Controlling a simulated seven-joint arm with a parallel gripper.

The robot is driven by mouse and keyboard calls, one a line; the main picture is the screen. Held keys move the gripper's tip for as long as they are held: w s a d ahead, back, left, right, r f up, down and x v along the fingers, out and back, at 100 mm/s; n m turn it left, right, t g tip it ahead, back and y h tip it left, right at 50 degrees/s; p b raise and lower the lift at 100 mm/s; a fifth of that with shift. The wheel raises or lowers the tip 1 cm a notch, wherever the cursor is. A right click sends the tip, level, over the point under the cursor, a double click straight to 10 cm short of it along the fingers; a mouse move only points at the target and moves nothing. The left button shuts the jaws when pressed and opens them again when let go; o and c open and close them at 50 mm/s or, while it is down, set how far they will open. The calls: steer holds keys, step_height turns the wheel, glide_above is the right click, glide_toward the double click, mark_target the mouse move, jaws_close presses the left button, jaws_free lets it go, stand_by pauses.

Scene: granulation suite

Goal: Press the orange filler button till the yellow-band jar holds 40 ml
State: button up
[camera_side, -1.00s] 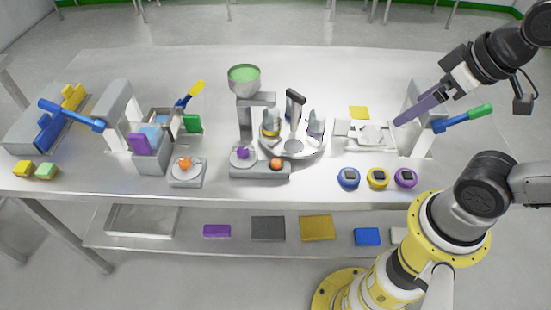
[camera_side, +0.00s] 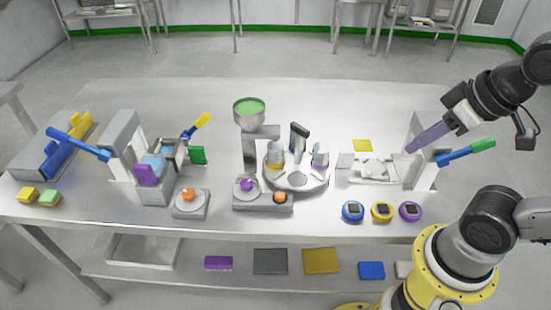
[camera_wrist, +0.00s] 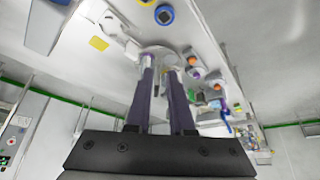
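The filler has a hopper of green granules (camera_side: 249,112) on a grey stand. An orange button (camera_side: 280,197) and a purple button (camera_side: 246,185) sit on the grey base in front of it. Another orange button (camera_side: 188,195) is on a separate grey pad to the left. The yellow-band jar (camera_side: 274,160) stands on the round carousel (camera_side: 297,182), right of the filler stand; its fill level is too small to read. My gripper (camera_side: 408,150) is up at the right, far from the orange buttons. The wrist view shows its two purple fingers (camera_wrist: 160,65) apart and empty.
A purple-band jar (camera_side: 320,158) and a dark upright handle (camera_side: 299,137) are also on the carousel. Blue, yellow and purple timers (camera_side: 382,211) line the front edge. A press with a green-tipped lever (camera_side: 483,145) stands right. The back of the table is clear.

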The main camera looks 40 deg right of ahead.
jaws_close()
stand_by(1.1)
